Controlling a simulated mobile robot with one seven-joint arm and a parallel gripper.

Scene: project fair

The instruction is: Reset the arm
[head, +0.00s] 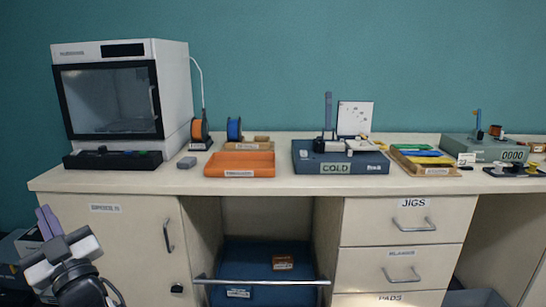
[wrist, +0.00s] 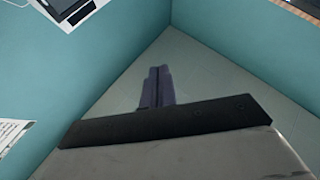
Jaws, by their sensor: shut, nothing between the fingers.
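My gripper (head: 47,222) is at the lower left of the head view, in front of the left cabinet and below the counter top. Its two purple fingers point up and lie together, with nothing between them. In the wrist view the shut fingers (wrist: 157,87) show in the middle, above the dark edge of the gripper body. They point toward a pale grey surface between two teal walls and touch nothing that I can see.
Below are a left cabinet (head: 125,250), a blue bin (head: 240,260) behind a rail, and drawers (head: 365,222).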

